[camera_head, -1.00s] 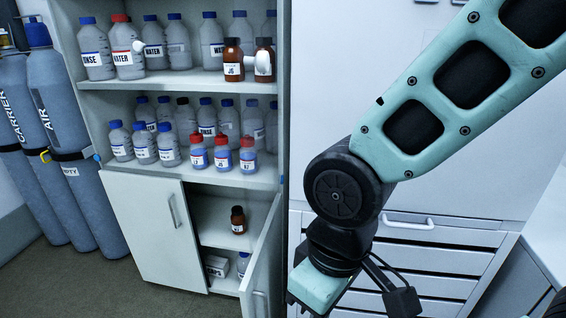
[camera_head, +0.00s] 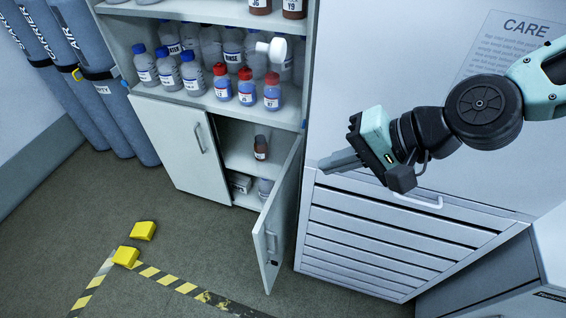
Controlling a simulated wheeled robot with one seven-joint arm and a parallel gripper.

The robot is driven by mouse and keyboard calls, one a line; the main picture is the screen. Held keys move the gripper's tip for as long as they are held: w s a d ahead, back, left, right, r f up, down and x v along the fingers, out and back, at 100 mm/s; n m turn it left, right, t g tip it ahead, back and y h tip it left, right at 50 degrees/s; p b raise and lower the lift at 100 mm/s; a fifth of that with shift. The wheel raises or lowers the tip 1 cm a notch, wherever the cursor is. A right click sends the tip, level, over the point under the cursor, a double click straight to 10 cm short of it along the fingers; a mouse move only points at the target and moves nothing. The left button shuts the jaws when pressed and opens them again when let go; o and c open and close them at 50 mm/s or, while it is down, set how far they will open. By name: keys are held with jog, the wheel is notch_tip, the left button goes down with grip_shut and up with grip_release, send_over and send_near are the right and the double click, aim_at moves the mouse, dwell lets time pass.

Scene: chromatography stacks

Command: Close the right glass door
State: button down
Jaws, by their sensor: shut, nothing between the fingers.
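The glass of the right door is too clear to make out, and I cannot tell how far it stands open. A white round knob (camera_head: 277,50), which appears to belong to it, shows in front of the bottles on the right side of the upper shelves. My gripper (camera_head: 325,165) is shut and empty. It points left, in front of the drawer unit, to the right of the cabinet and apart from the knob.
The lower right solid door (camera_head: 279,215) stands open toward me, its handle facing left. The lower left door (camera_head: 180,150) is shut. Bottles (camera_head: 246,86) crowd the shelf. Drawers (camera_head: 400,228) stand at right, gas cylinders (camera_head: 110,85) at left. Yellow blocks (camera_head: 143,231) lie on open floor.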

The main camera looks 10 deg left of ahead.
aim_at(261, 176)
jog(key=x, duration=0.3)
jog(key=a+r+p+x, duration=0.1)
jog(key=x, duration=0.3)
jog(key=p+x, duration=0.1)
jog(key=x, duration=0.2)
jog(key=shift+a+r, duration=0.15)
jog(key=shift+a, duration=0.25)
jog(key=shift+a+p, duration=0.35)
jog(key=shift+a, duration=0.2)
jog(key=shift+a, duration=0.1)
